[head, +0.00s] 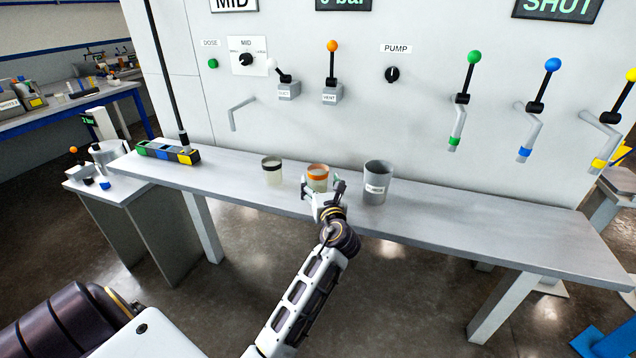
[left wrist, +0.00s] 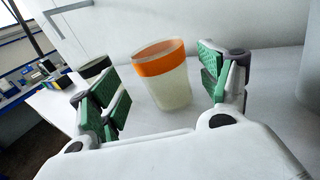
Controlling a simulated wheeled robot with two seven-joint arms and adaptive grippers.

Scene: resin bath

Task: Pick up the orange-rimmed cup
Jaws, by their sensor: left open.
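The orange-rimmed cup (head: 318,173) stands upright on the grey bench, between a dark-rimmed cup and a grey container. It is pale and translucent below its orange band. In the left wrist view the cup (left wrist: 163,75) stands just beyond and between the green-padded fingers. My left gripper (head: 322,190) is open at the near side of the cup, its fingers apart with a gap to the cup on both sides. Its left gripper fingers also show in the left wrist view (left wrist: 165,88). My right gripper is not in view.
The dark-rimmed cup (head: 272,172) stands to the left and the grey labelled container (head: 377,183) close to the right on the bench (head: 470,222). A row of coloured blocks (head: 168,153) lies at the bench's left end. A wall panel (head: 420,130) with levers rises behind.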

